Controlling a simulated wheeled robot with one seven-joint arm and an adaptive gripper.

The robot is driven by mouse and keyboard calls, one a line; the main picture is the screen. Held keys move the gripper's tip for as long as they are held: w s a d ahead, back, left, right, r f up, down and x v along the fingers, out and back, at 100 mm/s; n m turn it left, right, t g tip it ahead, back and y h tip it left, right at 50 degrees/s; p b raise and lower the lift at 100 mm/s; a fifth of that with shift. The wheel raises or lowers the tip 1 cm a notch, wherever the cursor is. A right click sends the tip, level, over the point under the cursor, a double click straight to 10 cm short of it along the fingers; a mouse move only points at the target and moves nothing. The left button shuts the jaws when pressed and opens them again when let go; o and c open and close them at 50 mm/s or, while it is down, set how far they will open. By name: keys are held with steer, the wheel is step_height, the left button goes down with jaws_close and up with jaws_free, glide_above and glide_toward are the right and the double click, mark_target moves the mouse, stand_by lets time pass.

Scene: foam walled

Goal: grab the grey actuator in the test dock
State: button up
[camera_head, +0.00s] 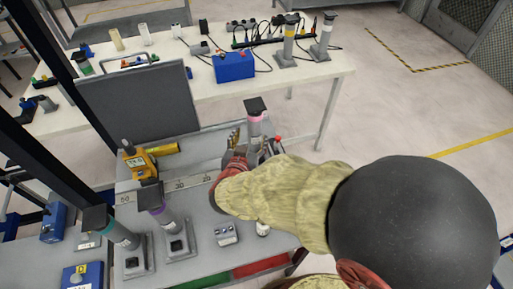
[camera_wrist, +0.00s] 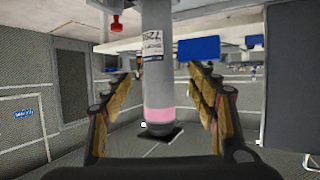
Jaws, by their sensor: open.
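A grey actuator (camera_head: 254,123) with a pink band and a black square cap stands upright at the right end of the near bench. It fills the middle of the wrist view (camera_wrist: 157,60), which looks upside down, with the cap at the bottom. My gripper (camera_wrist: 160,78) is open, with one finger on each side of the actuator and gaps between. In the head view my gripper (camera_head: 240,140) is partly hidden by my arm. The dock at the actuator's foot is hidden by my arm in the head view.
A purple-banded actuator (camera_head: 158,208) and a teal-banded one (camera_head: 118,232) stand in grey holders at the near bench's front left. A dark panel (camera_head: 140,103) and a yellow meter (camera_head: 139,162) are behind them. The far table (camera_head: 335,68) carries a blue box (camera_head: 234,66) and cables.

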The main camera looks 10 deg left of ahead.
mark_target(253, 131)
steer(key=b+x, duration=0.1)
steer(key=x, duration=0.2)
steer(key=b+x, duration=0.2)
steer(key=x, duration=0.1)
steer(key=shift+w+d, duration=0.15)
steer(key=shift+w, duration=0.25)
steer(key=shift+r, duration=0.1)
steer(key=shift+c, duration=0.9)
jaws_close()
steer(key=shift+r, duration=0.1)
